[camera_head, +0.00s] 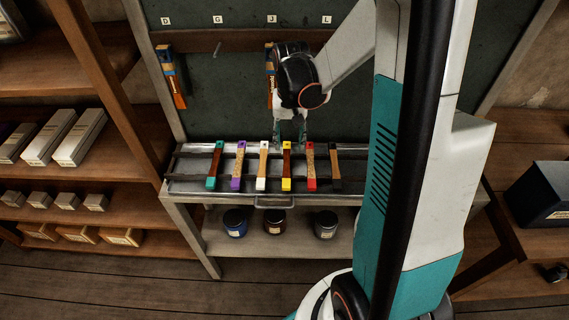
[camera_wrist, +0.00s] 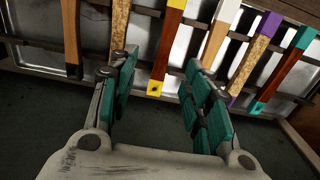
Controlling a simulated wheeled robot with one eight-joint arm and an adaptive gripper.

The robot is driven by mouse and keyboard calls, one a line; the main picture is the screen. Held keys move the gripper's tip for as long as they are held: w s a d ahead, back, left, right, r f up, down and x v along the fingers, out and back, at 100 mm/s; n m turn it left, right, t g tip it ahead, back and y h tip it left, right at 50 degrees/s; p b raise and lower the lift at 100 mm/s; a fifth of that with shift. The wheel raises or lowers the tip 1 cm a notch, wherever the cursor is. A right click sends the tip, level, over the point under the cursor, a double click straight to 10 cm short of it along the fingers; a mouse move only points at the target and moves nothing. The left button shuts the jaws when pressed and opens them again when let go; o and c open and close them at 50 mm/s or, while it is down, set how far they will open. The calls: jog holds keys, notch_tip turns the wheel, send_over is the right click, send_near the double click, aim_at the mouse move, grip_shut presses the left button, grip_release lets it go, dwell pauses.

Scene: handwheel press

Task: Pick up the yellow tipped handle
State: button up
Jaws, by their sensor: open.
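The yellow tipped handle (camera_head: 287,167) lies on the metal tray, third from the right in a row. It has a dark red-brown body and a yellow tip, which shows in the wrist view (camera_wrist: 154,88) with a small dark hole. My gripper (camera_head: 289,138) is over the back part of the row, near this handle. In the wrist view my gripper (camera_wrist: 160,62) is open with teal padded fingers, one on each side of the yellow tipped handle in the picture. Nothing is held. Whether the fingers are at handle height, I cannot tell.
A white tipped handle (camera_head: 262,166) is close on the left, and a red tipped handle (camera_head: 310,167) on the right. The tray (camera_head: 345,187) rests on a metal table. Handles hang on the back board (camera_head: 222,100). Jars (camera_head: 325,224) stand below.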

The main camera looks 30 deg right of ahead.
aim_at(286, 163)
notch_tip(286, 163, down, 4)
jog(key=shift+r+b, duration=0.1)
jog(key=shift+b, duration=0.3)
jog(key=f, duration=0.1)
jog(key=f+b, duration=0.1)
jog(key=f, duration=0.1)
jog(key=f+b, duration=0.1)
jog(key=f, duration=0.1)
jog(key=shift+w+a+f, duration=0.1)
jog(key=shift+a, duration=0.3)
grip_shut()
